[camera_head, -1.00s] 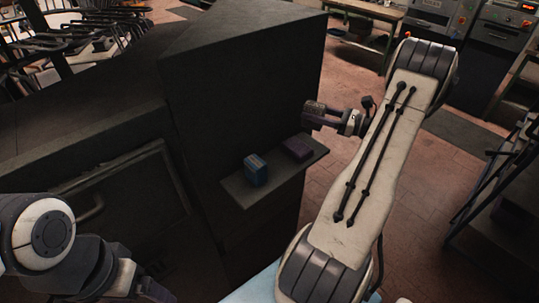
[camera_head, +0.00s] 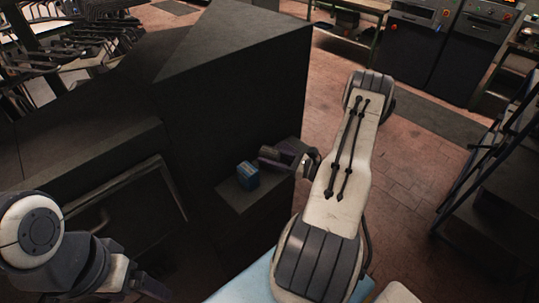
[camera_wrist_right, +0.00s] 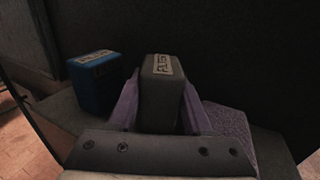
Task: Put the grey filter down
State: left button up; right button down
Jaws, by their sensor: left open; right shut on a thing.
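The grey filter (camera_wrist_right: 162,92) is a dark grey block with a pale label on its top, upright between the purple fingers of my right gripper (camera_wrist_right: 158,108) in the right wrist view. My right gripper also shows in the head view (camera_head: 270,158), low over the small dark shelf (camera_head: 236,203). I cannot tell whether the filter's bottom touches the shelf. My left gripper (camera_head: 152,288) is open and empty at the lower left of the head view, far from the shelf.
A blue labelled box (camera_head: 247,176) stands on the shelf just left of my right gripper; it also shows in the right wrist view (camera_wrist_right: 95,82). A tall dark cabinet (camera_head: 225,100) rises behind the shelf.

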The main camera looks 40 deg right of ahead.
jog(key=shift+f, duration=0.45)
jog(key=shift+f, duration=0.1)
jog(key=shift+c, duration=1.7)
grip_release()
